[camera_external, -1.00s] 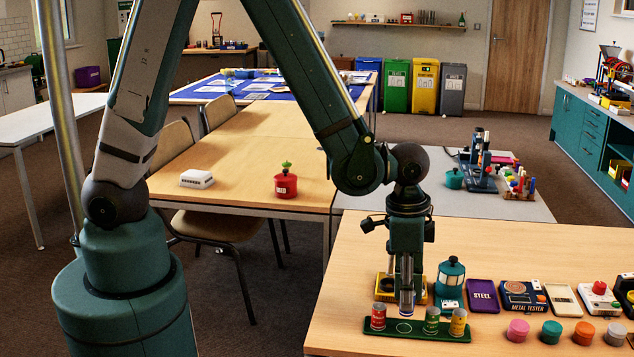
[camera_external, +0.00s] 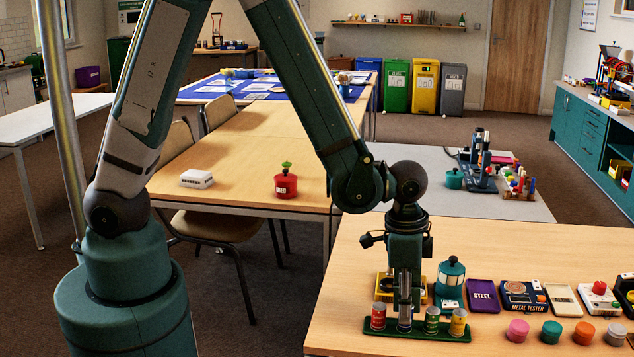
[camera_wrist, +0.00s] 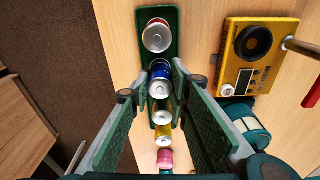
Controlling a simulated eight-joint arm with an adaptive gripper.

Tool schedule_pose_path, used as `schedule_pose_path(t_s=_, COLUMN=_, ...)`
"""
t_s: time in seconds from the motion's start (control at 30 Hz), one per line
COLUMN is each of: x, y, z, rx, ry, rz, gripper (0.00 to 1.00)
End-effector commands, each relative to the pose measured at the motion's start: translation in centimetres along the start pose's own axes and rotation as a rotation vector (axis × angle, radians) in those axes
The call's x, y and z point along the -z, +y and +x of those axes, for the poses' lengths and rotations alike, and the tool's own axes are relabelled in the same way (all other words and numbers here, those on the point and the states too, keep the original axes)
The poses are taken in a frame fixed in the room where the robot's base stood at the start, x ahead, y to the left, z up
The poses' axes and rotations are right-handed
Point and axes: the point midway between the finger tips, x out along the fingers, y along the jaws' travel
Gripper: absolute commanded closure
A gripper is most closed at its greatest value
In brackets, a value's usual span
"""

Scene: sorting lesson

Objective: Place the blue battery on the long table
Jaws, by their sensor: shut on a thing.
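The blue battery (camera_wrist: 160,82) stands between my fingers in the wrist view, in line with the other cans. My gripper (camera_external: 405,312) points down at the green rack (camera_external: 384,328) and is shut on the battery. In the external view the fingers mostly hide the battery. I cannot tell whether its base touches the rack. A red can (camera_external: 378,316) stands to its left; a green can (camera_external: 432,320) and a yellow can (camera_external: 457,322) stand to its right. A long wooden table (camera_external: 240,150) stretches away behind, left of centre.
A yellow device (camera_wrist: 240,72) and a teal lantern-like pot (camera_external: 451,280) stand close behind the rack. A purple tray (camera_external: 482,295) and a metal tester (camera_external: 523,296) lie to the right. The long table holds a white box (camera_external: 196,179) and a red pot (camera_external: 286,185), with clear wood around them.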

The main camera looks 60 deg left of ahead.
Motion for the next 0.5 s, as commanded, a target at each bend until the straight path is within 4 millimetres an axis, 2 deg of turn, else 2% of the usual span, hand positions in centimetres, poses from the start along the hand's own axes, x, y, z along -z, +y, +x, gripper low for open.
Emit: schedule_pose_path(t_s=0.5, x=-0.04, y=0.00, z=0.57, rx=0.000, ry=0.000, rz=0.000, gripper=0.97)
